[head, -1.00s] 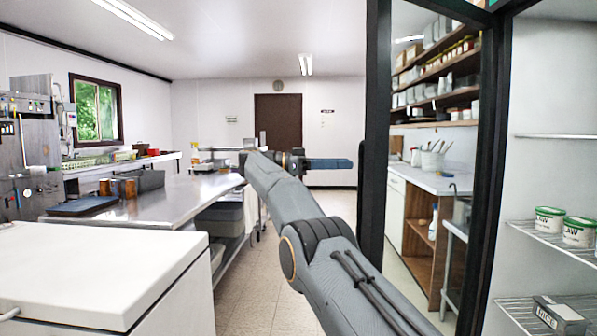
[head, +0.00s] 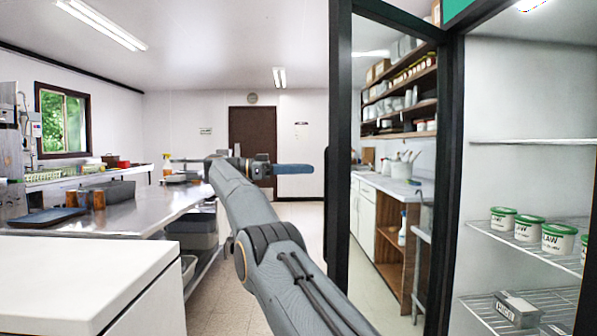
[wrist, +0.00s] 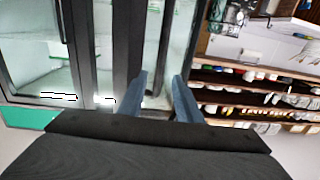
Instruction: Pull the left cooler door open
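The left cooler door (head: 340,200) is a tall glass panel in a black frame. In the head view it stands swung wide open, with the cooler interior (head: 520,180) showing to its right. A dark upright handle (head: 326,200) seems to run along its outer edge. My gripper (head: 308,168) is just left of that edge, with a small gap in the picture. In the wrist view its two blue fingers (wrist: 161,76) are spread, with nothing held between them. Black frames and glass of the cooler (wrist: 105,50) show beyond the fingers, on the left.
White tubs (head: 528,228) and a small box (head: 517,309) are on the wire shelves. A white-topped chest (head: 75,275) is at the lower left. A steel table (head: 150,212) stands behind it. Tiled floor is clear beyond my arm.

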